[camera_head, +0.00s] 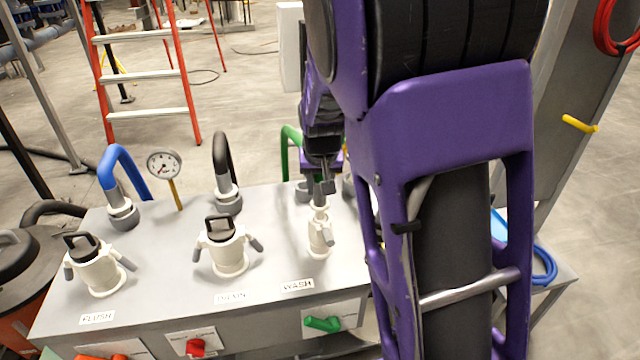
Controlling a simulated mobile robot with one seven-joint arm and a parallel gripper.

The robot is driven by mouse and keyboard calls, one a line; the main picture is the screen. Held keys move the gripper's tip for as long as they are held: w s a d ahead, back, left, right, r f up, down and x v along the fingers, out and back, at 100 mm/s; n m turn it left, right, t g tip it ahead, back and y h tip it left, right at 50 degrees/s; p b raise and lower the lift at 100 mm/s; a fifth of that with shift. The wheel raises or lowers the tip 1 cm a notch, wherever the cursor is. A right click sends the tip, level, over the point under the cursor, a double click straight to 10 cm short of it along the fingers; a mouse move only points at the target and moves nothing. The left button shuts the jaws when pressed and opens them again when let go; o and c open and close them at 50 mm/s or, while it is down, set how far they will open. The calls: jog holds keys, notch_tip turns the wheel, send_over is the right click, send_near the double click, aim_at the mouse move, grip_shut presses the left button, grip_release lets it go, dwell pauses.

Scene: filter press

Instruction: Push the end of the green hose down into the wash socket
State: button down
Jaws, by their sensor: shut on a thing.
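The green hose (291,140) arches up behind the grey bench top and runs in behind my gripper; its end is hidden. My gripper (322,172) points down, above and just behind the wash socket, and is shut at the green hose. The exact grip is hidden by the gripper itself. The wash socket (319,239) is a white fitting with grey levers, behind the WASH label (298,286). It has no black plug like the other sockets. Grey parts show between gripper and socket; I cannot tell whether the hose end touches the socket.
The flush socket (103,274) and drain socket (229,256) carry black looped plugs. A green handle (322,324) is on the front face. My purple arm covers the bench's right part.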

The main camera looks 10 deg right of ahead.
jog(key=shift+f, duration=1.25)
jog(key=shift+c, duration=2.3)
grip_release()
jog(key=shift+r, duration=0.1)
